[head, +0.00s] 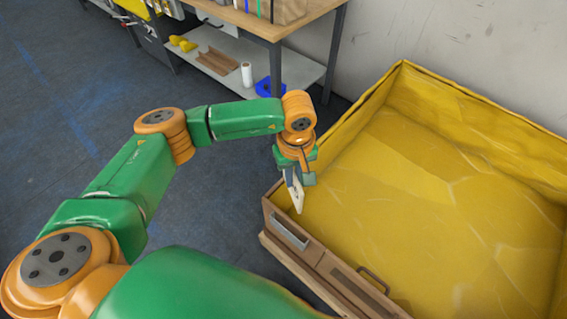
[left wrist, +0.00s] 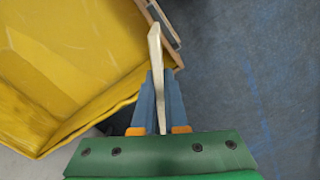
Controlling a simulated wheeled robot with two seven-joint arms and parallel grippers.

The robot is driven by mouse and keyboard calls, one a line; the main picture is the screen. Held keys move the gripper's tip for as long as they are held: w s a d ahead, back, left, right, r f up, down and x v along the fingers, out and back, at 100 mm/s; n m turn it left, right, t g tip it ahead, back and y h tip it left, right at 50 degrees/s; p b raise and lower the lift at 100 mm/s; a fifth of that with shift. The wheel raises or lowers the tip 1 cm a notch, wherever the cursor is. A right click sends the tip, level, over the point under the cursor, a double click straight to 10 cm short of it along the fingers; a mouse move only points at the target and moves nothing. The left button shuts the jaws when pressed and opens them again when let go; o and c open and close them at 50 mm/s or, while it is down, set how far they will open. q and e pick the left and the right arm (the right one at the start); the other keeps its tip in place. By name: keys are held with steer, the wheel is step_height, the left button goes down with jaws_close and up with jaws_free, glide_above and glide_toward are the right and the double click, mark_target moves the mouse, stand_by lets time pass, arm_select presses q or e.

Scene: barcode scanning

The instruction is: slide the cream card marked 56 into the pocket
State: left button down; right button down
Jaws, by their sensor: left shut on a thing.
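The cream card (head: 298,198) is held nearly upright in the jaws of my left gripper (head: 293,181). In the left wrist view, the card (left wrist: 156,58) shows edge-on between the two blue-grey fingers of the left gripper (left wrist: 160,85), reaching past their tips. Its number cannot be read. The pocket (head: 289,232) is a grey-framed holder on the wooden front panel of the yellow bin. The card's lower end is close above and behind the pocket in the head view; whether they touch cannot be told. My right gripper is not in view.
The large yellow-lined bin (head: 400,190) is empty and fills the right side. A handle (head: 373,280) sits on its front panel, right of the pocket. A workbench (head: 262,25) with a lower shelf stands behind. Blue-grey floor (head: 60,120) is clear at left.

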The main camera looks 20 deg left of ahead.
mark_target(294, 199)
arm_select(q)
steer(key=f+n, duration=0.1)
steer(key=f, duration=0.2)
steer(key=f+n+b, duration=0.1)
steer(key=f, duration=0.2)
steer(key=s+d+f+n+b, duration=0.1)
steer(key=f, duration=0.2)
steer(key=f+n+b, duration=0.1)
steer(key=f+b, duration=0.1)
steer(key=f, duration=0.1)
steer(key=s+f+n+b, duration=0.1)
steer(key=f+b, duration=0.1)
steer(key=f, duration=0.2)
steer(key=f+n+b, duration=0.1)
steer(key=f+b, duration=0.1)
steer(key=f, duration=0.2)
steer(key=shift+s+a+f, duration=0.1)
steer(key=shift+s+a, duration=0.1)
steer(key=shift+s, duration=0.2)
steer(key=c, duration=0.9)
jaws_free()
step_height(294, 199, up, 7)
steer(key=shift+r, duration=0.1)
